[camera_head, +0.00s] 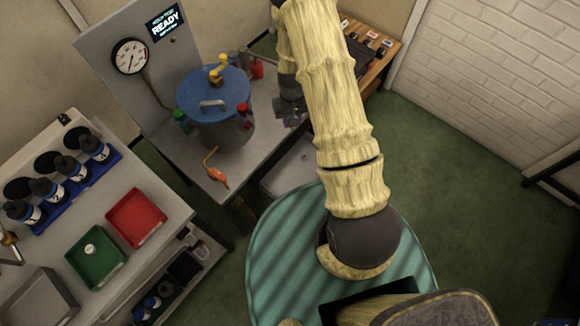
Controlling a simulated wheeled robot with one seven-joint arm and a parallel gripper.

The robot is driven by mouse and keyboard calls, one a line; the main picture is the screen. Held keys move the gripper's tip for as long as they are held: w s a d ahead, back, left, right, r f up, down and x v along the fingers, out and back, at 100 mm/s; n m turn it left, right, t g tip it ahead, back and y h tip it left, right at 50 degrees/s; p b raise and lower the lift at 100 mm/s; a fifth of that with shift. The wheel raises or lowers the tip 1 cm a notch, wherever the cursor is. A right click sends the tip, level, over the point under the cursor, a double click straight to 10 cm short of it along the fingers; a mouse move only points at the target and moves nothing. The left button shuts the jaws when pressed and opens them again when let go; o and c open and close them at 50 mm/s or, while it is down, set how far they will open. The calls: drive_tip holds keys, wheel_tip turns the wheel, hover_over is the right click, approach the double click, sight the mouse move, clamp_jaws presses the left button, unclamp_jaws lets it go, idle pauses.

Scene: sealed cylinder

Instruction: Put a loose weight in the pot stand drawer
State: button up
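The blue-lidded pot (232,82) sits on a grey stand (183,150) with a gauge panel behind it. A pale grey, open-topped drawer (283,172) sticks out below the stand's front right edge. My arm covers its right part. My gripper (291,112) is beside the pot on the right, over the stand top and partly behind my arm. Its fingers are small and dark, so I cannot tell whether it is open or shut, or whether it holds anything. I cannot clearly make out a loose weight; a small whitish round piece (90,249) lies in the green tray.
An orange lever (215,168) projects at the stand's front. Green (108,268) and red (136,218) trays and a blue rack of dark bottles (76,190) are on the left bench. A wooden bench (378,52) stands behind my arm. Green floor (470,170) is clear at right.

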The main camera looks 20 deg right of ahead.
drive_tip(key=shift+s+d+f, duration=0.1)
drive_tip(key=shift+d+f, duration=0.05)
drive_tip(key=shift+f, duration=0.2)
wheel_tip(320, 180, down, 48)
drive_tip(key=m+b, duration=0.3)
drive_tip(key=b, duration=4.7)
drive_tip(key=shift+w, duration=0.2)
drive_tip(key=b, duration=0.3)
hover_over(291, 188)
wheel_tip(291, 188, down, 6)
drive_tip(key=shift+f+b, duration=1)
drive_tip(key=shift+f, duration=0.9)
drive_tip(key=shift+s+f, duration=0.1)
